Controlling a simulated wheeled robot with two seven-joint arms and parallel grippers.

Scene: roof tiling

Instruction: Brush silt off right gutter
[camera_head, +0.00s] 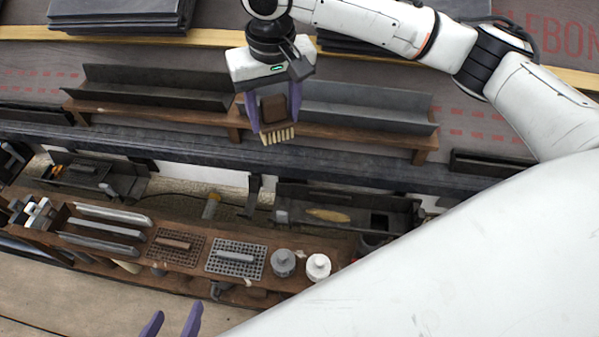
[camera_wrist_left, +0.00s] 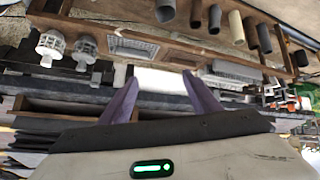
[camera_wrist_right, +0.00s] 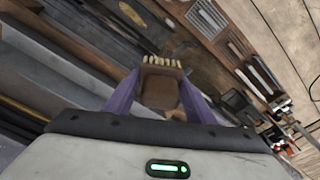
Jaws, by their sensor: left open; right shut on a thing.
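My right gripper (camera_head: 272,108) is shut on a brown brush (camera_head: 273,106) with pale bristles pointing down. The brush also shows between the purple fingers in the right wrist view (camera_wrist_right: 160,90). It is held above the wooden ledge, between a dark gutter piece (camera_head: 150,90) and a grey gutter piece (camera_head: 365,107). Lower down, a dark trough on the right (camera_head: 385,204) has a tan patch (camera_head: 328,215) in it, possibly silt; the brush is apart from it. My left gripper (camera_head: 174,322) is open and empty at the bottom edge, below the tool shelf.
Another dark trough (camera_head: 90,178) lies left. Dark slates (camera_head: 120,14) are stacked at the top.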

